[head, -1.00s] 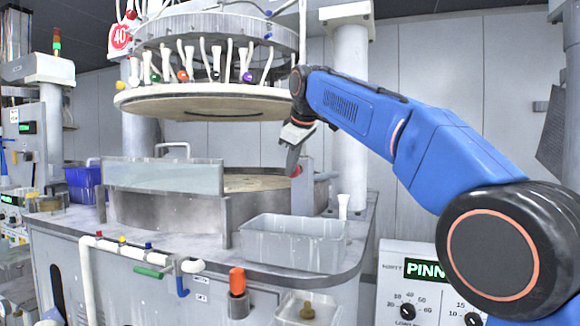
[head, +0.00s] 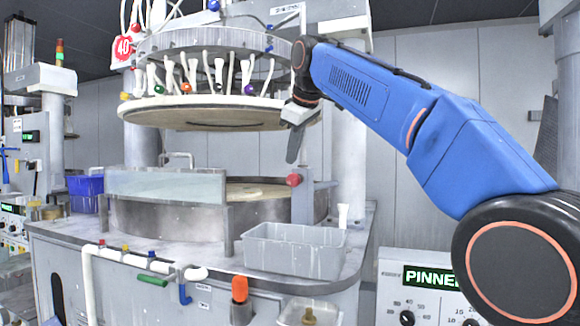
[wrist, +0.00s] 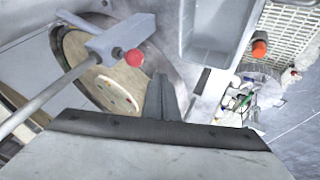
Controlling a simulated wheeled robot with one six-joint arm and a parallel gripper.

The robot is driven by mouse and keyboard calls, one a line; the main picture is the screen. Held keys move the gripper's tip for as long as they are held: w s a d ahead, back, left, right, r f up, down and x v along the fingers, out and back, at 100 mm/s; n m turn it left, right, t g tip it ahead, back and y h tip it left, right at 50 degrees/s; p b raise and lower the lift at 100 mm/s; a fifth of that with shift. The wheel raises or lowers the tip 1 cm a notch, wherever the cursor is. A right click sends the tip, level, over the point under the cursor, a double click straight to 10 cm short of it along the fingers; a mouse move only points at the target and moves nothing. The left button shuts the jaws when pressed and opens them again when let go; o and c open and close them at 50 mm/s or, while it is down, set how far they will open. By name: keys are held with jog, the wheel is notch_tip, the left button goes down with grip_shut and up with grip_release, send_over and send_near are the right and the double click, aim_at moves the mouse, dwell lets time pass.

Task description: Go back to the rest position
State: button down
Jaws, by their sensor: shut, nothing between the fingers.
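My gripper (head: 293,150) hangs from my blue arm, to the right of the round upper plate (head: 200,112) and above the red knob (head: 293,180). Its dark fingers point down and are shut with nothing between them. In the wrist view, the shut fingers (wrist: 162,97) show in the middle, with the red knob (wrist: 134,57) at their upper left. The lower round platen (wrist: 98,70) lies beyond the knob. The gripper looks apart from the machine.
A grey tray (head: 290,250) stands on the machine's front right ledge. A clear splash guard (head: 165,186) stands in front of the lower platen. A blue basket (head: 86,192) sits at the left.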

jog(key=s+d+f+m+g+h, duration=0.15)
jog(key=s+d+f+m, duration=0.45)
jog(key=s+d+f, duration=1.15)
jog(key=s+d+f+m, duration=0.2)
jog(key=s+d+f, duration=0.1)
jog(key=s+f, duration=0.4)
jog(key=s+d+f+m, duration=0.2)
jog(key=s+d+f, duration=0.2)
jog(key=f, duration=1)
jog(key=s+d+f+m, duration=0.2)
jog(key=s+d+f, duration=0.2)
jog(key=s+f, duration=0.6)
jog(key=shift+f+m+g+h, duration=0.35)
jog(key=shift+f+h, duration=0.1)
jog(key=shift+f, duration=0.1)
